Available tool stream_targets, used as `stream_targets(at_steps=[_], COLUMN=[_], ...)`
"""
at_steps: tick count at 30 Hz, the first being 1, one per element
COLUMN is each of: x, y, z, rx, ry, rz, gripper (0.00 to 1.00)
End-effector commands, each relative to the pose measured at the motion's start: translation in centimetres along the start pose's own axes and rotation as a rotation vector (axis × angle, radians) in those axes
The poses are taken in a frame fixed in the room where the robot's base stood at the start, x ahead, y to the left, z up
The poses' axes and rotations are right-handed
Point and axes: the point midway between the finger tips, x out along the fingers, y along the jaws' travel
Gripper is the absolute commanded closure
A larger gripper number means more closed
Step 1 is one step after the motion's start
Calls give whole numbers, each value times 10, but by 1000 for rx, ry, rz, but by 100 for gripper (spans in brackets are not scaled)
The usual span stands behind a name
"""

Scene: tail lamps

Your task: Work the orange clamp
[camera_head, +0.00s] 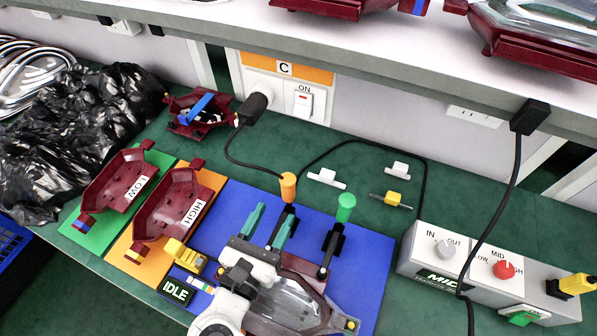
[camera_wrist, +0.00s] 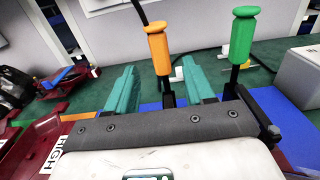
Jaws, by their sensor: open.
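The orange clamp (camera_head: 288,186) has an upright orange handle on a black stem, at the back of the blue board (camera_head: 225,205). In the wrist view its handle (camera_wrist: 158,46) stands between and beyond my two teal fingers. My gripper (camera_head: 268,226) is open and empty, its fingers apart and pointing toward the clamp. I cannot tell how far the fingertips are from it. The green clamp (camera_head: 345,207) stands upright to the right, also in the wrist view (camera_wrist: 242,40). A dark red lamp with a clear lens (camera_head: 290,302) lies on the blue board, partly hidden by my arm.
Dark red housings lie on the LOW (camera_head: 113,182) and HIGH (camera_head: 172,205) mats at left. A yellow block (camera_head: 184,256) and an IDLE display (camera_head: 176,290) sit left of my gripper. A control box (camera_head: 485,272) stands at right. A black cable (camera_head: 425,175) runs behind the clamps.

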Motion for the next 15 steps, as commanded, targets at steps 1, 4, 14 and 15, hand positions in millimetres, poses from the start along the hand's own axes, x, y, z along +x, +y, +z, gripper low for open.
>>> stream_targets(at_steps=[1, 4, 14, 15], x=[7, 25, 81, 85], y=[0, -1, 0, -1], z=[2, 3, 3, 2], rx=[-1, -2, -2, -2], ry=[0, -1, -3, -3], rz=[-2, -4, -2, -2], gripper=[47, 47, 47, 47])
